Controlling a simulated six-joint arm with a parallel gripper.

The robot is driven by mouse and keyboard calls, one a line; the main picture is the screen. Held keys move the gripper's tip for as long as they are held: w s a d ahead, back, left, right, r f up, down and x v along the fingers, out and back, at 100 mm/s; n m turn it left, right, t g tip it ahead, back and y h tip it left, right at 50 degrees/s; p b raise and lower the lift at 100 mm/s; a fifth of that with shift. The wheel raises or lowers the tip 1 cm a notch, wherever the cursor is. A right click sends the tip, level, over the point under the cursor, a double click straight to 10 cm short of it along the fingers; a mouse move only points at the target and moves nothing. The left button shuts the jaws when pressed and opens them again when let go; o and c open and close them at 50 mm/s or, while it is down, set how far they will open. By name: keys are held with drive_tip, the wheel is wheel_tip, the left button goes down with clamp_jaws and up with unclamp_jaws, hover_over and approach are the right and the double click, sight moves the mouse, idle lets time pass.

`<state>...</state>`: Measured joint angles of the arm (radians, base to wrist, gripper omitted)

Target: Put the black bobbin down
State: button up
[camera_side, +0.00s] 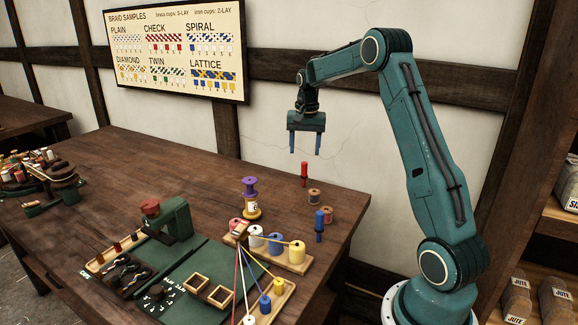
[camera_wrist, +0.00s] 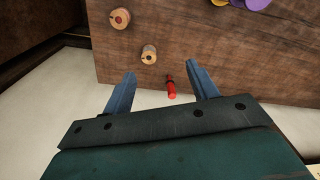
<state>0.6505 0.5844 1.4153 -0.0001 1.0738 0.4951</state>
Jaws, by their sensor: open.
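My gripper (camera_side: 304,151) is open and empty, held above the back right part of the table; its two blue fingers also show in the wrist view (camera_wrist: 161,72). A red bobbin (camera_side: 304,171) stands upright on the table below the fingers, apart from them. In the wrist view the red bobbin (camera_wrist: 171,90) shows between the fingers, with a dark band near its upper part. A small dark round piece (camera_side: 156,292) lies on the green mat at the front; I cannot tell whether it is the black bobbin. No black bobbin is in my gripper.
A blue bobbin (camera_side: 319,225) and two small wooden spools (camera_side: 314,196) stand near the table's right edge. A purple-and-yellow stack (camera_side: 250,197) stands to their left. A wooden rack (camera_side: 297,262) holds several thread spools. The back left tabletop (camera_side: 140,165) is bare.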

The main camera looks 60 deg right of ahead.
drive_tip(key=s+a+r+n+t, duration=0.1)
drive_tip(key=s+a+r+n, duration=0.25)
drive_tip(key=a+r, duration=0.45)
drive_tip(key=s+a+r+n+t, duration=0.1)
drive_tip(key=s+a+r+n, duration=0.25)
drive_tip(key=a, duration=0.85)
drive_tip(key=s+a+n+t, duration=0.1)
drive_tip(key=s+a+n, duration=0.2)
drive_tip(key=s+a, duration=0.3)
drive_tip(key=s+a+f+n+t, duration=0.1)
drive_tip(key=s+a+n+t, duration=0.1)
drive_tip(key=s+a, duration=0.4)
drive_tip(key=s+n, duration=0.1)
drive_tip(key=s, duration=0.4)
drive_tip(key=shift+a+f, duration=0.15)
drive_tip(key=shift+o, duration=0.4)
drive_tip(key=shift+s+a+f, duration=0.1)
drive_tip(key=shift+s+f, duration=0.1)
drive_tip(key=shift+s, duration=0.25)
drive_tip(key=shift+w, duration=0.1)
